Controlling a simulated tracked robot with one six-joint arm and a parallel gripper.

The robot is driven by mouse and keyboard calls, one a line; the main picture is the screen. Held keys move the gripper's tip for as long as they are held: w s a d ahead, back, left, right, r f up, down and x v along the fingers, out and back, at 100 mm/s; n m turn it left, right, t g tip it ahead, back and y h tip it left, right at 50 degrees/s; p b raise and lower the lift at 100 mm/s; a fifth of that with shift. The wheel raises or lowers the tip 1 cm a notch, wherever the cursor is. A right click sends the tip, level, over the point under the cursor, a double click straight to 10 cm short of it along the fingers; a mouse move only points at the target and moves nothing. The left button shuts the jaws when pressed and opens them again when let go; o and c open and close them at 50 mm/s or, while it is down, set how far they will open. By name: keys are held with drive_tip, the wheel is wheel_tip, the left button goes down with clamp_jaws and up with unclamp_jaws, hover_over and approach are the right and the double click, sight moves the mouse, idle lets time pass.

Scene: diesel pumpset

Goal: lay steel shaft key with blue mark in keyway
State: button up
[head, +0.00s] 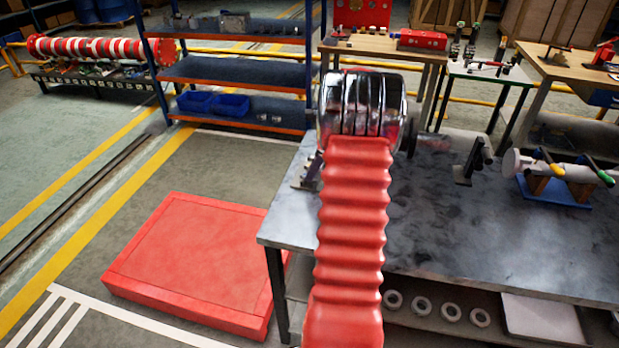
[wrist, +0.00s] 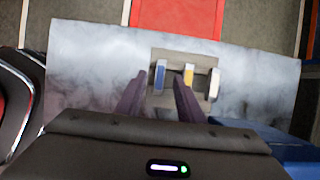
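In the wrist view, a grey holder (wrist: 172,58) on the metal bench carries three upright pieces side by side. The key with the blue mark (wrist: 160,76) is on the left, a yellow-marked piece (wrist: 189,75) is in the middle and a white-faced piece (wrist: 214,83) is on the right. My gripper (wrist: 159,84) is open, its dark fingers apart. The blue-marked key shows between the fingertips; I cannot tell if they touch it. In the head view, my arm hides the gripper. A grey shaft (head: 569,173) lies on a blue-based stand (head: 553,192); its keyway cannot be made out.
The metal bench (head: 450,235) is mostly clear between the holder and the shaft stand. A dark bracket (head: 468,163) stands between them. A red platform (head: 190,258) lies on the floor at left. A blue shelf rack (head: 235,72) stands behind.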

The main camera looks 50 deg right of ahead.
drive_tip(key=shift+w+a+f, duration=0.1)
drive_tip(key=shift+w+f, duration=0.1)
drive_tip(key=shift+f, duration=0.35)
clamp_jaws()
idle(0.4)
